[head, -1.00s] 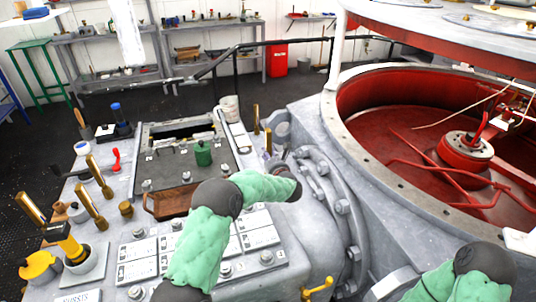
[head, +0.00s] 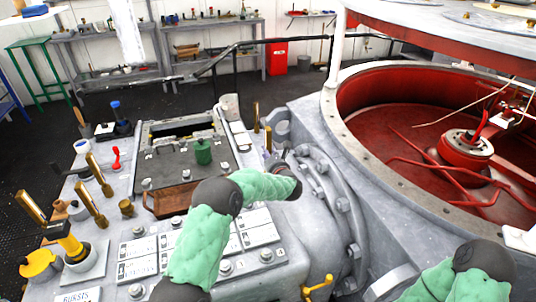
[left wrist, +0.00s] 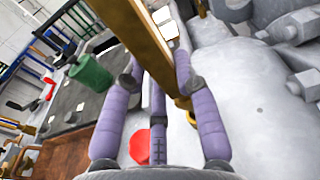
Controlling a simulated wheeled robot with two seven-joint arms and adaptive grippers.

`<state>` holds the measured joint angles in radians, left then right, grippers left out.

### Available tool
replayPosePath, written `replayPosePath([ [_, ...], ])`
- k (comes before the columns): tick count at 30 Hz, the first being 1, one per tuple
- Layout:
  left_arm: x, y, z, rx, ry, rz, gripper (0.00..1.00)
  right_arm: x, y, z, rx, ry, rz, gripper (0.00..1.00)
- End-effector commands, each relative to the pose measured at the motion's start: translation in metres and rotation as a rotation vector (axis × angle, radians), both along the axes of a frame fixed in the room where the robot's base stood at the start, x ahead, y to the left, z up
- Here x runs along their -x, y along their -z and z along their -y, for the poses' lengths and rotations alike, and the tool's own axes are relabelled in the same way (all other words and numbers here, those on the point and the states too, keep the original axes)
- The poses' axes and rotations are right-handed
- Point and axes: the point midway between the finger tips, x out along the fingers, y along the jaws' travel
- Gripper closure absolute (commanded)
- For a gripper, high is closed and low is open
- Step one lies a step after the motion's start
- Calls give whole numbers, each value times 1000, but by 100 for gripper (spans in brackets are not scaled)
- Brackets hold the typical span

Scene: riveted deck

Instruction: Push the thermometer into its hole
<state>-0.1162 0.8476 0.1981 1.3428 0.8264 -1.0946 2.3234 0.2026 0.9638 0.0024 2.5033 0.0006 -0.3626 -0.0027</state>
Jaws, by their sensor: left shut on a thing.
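The brass thermometer (left wrist: 150,45) is a long flat bar running between the purple fingers of my left gripper (left wrist: 158,85) in the left wrist view. The gripper is shut on it. In the head view the left gripper (head: 274,160) is small and partly hidden by its own arm, beside an upright brass piece (head: 268,139) that looks like the held thermometer. A short brass part (left wrist: 185,104) shows behind the fingers. I cannot make out the hole or whether the thermometer's lower end is in it. My right gripper is out of view.
Another upright brass piece (head: 256,116) stands just behind. A dark panel with a green knob (head: 203,153) lies left of the gripper. A bolted grey flange (head: 325,185) rises close on its right, before the large red-lined drum (head: 410,150).

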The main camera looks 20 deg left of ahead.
Motion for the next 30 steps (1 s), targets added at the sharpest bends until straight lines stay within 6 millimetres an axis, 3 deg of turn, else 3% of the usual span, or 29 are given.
replayPosePath([
  [30, 0, 16, 0, 0, -1, 2, 99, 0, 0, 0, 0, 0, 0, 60],
])
